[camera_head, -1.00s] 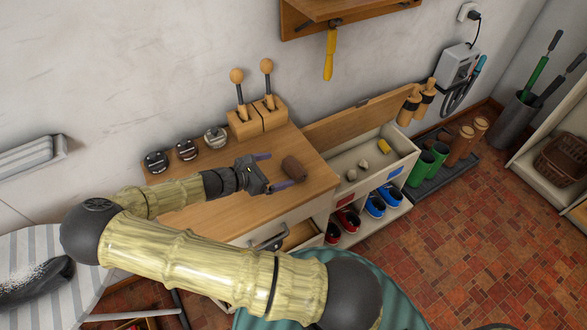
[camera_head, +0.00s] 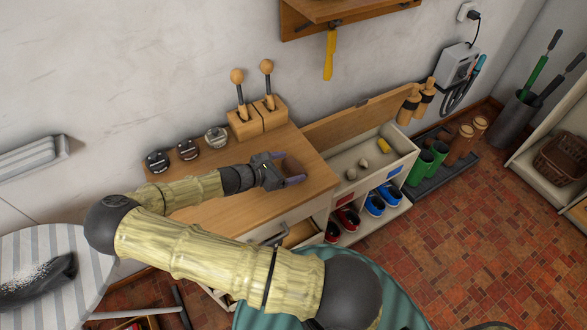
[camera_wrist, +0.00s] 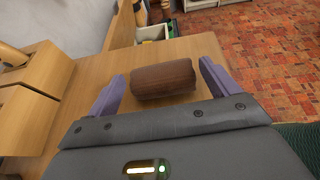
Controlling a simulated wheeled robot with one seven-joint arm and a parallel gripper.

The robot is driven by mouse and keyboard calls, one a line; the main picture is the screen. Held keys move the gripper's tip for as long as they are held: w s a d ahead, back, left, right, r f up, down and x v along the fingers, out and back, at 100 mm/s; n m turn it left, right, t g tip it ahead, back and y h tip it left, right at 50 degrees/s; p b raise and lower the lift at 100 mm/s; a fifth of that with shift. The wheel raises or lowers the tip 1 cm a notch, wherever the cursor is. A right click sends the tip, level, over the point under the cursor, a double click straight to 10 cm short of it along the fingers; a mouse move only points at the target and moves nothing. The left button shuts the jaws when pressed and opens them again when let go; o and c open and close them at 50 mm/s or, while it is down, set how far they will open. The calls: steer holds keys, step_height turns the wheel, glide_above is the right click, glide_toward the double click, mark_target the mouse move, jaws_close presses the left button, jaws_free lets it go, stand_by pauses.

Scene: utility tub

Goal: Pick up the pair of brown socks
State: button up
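The pair of brown socks (camera_wrist: 163,80) is a rolled brown bundle lying on the wooden cabinet top. In the head view the socks (camera_head: 291,165) show near the right end of that top, partly hidden by my gripper (camera_head: 291,168). In the wrist view my gripper (camera_wrist: 160,82) is open, with one purple finger to the left of the socks and the other to the right. The socks lie between the fingers, toward the tips. A gap shows on the left; the right end is close to the right finger.
An open bin (camera_head: 350,160) with small items stands to the right, above shoes (camera_head: 375,203). A striped board (camera_head: 85,240) is at left.

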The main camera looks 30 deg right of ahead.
mark_target(287, 169)
steer(key=c, duration=0.7)
step_height(287, 169, up, 10)
steer(key=shift+r, duration=0.1)
stand_by(0.5)
